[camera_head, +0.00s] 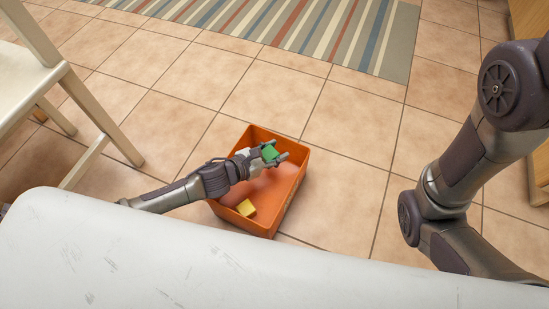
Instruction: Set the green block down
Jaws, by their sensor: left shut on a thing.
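The green block (269,153) is held between the fingers of my left gripper (271,154), which is shut on it. The gripper and block are over the far part of an orange open box (294,186) on the tiled floor. I cannot tell how high the block is above the box's floor. A yellow block (246,208) lies inside the box near its front left corner, apart from the gripper. My right arm stands at the right side of the view, but its gripper is not in view.
A pale chair (40,85) stands at the left. A striped rug (300,28) lies on the floor at the back. Wooden furniture (540,175) is at the right edge. Tiled floor (345,190) to the right of the box is clear.

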